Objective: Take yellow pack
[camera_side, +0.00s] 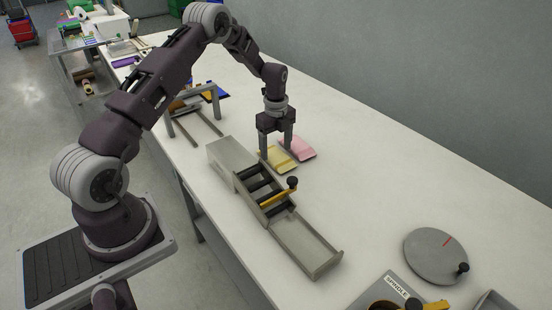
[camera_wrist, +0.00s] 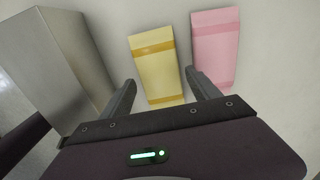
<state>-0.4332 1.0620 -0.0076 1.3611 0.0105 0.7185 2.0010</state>
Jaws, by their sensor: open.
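The yellow pack (camera_wrist: 157,70) lies flat on the white table, with a darker band near each end. In the side view the yellow pack (camera_side: 279,160) is partly hidden behind my gripper. My gripper (camera_wrist: 160,92) is open and empty. Its fingers stand on either side of the near part of the yellow pack in the wrist view; I cannot tell how far above the table they are. My gripper also shows in the side view (camera_side: 276,150). A pink pack (camera_wrist: 216,48) lies just right of the yellow pack, close to the right finger, and also shows in the side view (camera_side: 299,147).
The metal flow wrapper (camera_side: 232,155) with dark rollers, a yellow lever and an outfeed tray (camera_side: 305,245) stands left of and nearer than the packs. A grey disc (camera_side: 436,255) with a knob and a spindle plate (camera_side: 393,290) lie at the right. The table beyond the packs is clear.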

